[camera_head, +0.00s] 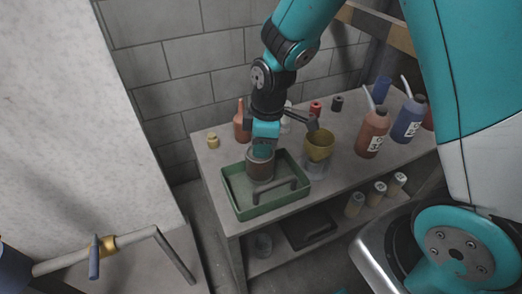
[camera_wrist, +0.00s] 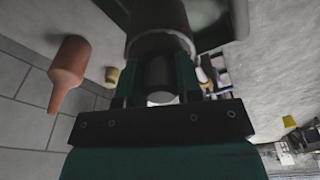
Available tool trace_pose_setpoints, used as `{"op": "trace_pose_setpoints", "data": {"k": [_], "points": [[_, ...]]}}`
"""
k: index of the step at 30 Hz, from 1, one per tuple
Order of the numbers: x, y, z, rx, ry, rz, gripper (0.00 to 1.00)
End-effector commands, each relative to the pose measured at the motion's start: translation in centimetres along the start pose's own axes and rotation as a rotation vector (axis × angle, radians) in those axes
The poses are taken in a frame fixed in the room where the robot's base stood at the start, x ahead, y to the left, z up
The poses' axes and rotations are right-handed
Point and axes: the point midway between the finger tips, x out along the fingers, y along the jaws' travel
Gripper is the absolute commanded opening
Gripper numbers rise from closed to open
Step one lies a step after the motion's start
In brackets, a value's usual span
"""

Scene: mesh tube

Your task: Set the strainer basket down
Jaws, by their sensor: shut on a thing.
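The strainer basket (camera_head: 260,168) is a brownish-grey round tube, which I take to be the thing under my gripper (camera_head: 262,150). My gripper points down and is shut on it, over the left-middle part of the green tray (camera_head: 247,213). In the wrist view, the basket's pale rim (camera_wrist: 160,42) shows just beyond the fingers of my gripper (camera_wrist: 160,85). The basket looks upright. Its lower end is low in the tray, but I cannot tell whether it touches the floor.
A grey bar (camera_head: 282,189) lies in the tray in front of the basket. A yellow cup (camera_head: 320,144) sits on a clear jar right of the tray. An orange bottle (camera_head: 242,122) stands behind. Larger bottles (camera_head: 372,132) stand at right. The tray's right floor is mostly clear.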

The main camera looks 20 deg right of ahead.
Motion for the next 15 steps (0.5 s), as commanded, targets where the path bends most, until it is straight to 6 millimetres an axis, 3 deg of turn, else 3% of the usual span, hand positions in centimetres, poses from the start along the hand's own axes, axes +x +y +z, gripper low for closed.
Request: {"op": "trace_pose_setpoints", "data": {"k": [4,15], "points": [[2.1,0.0,0.3,0.000,-0.002,-0.003,0.00],[2.6,0.0,0.3,0.000,0.000,0.000,0.00]]}}
